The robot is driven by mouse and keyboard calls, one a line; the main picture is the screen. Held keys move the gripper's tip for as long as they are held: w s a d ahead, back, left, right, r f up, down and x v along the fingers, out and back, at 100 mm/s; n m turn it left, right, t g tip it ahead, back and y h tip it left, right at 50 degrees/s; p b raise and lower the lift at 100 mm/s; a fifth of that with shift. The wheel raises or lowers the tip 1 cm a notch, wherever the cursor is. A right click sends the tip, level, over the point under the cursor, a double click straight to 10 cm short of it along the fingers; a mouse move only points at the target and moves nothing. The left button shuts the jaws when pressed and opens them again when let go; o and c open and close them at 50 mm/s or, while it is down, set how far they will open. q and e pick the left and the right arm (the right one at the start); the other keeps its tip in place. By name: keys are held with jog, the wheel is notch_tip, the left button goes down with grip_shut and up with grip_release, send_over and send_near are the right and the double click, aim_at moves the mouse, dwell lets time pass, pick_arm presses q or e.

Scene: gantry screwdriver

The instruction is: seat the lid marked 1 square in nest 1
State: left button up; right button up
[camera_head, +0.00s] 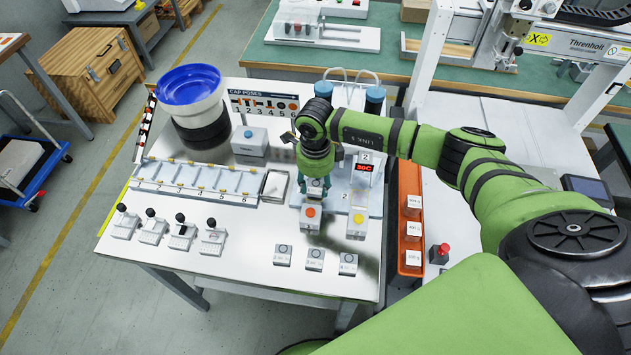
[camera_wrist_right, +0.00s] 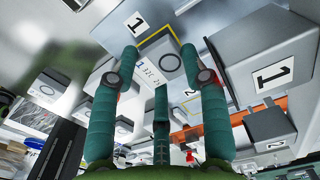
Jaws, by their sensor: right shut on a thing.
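My right gripper (camera_head: 316,190) points down over the white two-place fixture (camera_head: 333,222), on its left side. In the wrist view its green fingers (camera_wrist_right: 160,85) are closed around a small pale piece (camera_wrist_right: 148,73) with small print that seems to begin with 1; I take it for the lid marked 1. In the head view the fingers and wrist hide the lid and most of nest 1, so I cannot tell whether the lid touches the nest. A plate marked 1 (camera_wrist_right: 136,22) shows beyond the fingers. My left gripper is not in view.
A red 30C display (camera_head: 364,168) and a yellow button (camera_head: 358,219) are right of the gripper; an orange button (camera_head: 310,212) is in front. Grey blocks with circles (camera_head: 314,259) stand nearer. A numbered rack (camera_head: 190,181) and blue bowl (camera_head: 189,84) are left. An orange tray (camera_head: 410,181) is right.

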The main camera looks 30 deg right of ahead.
jog(key=shift+f+b, duration=0.45)
jog(key=shift+f, duration=0.1)
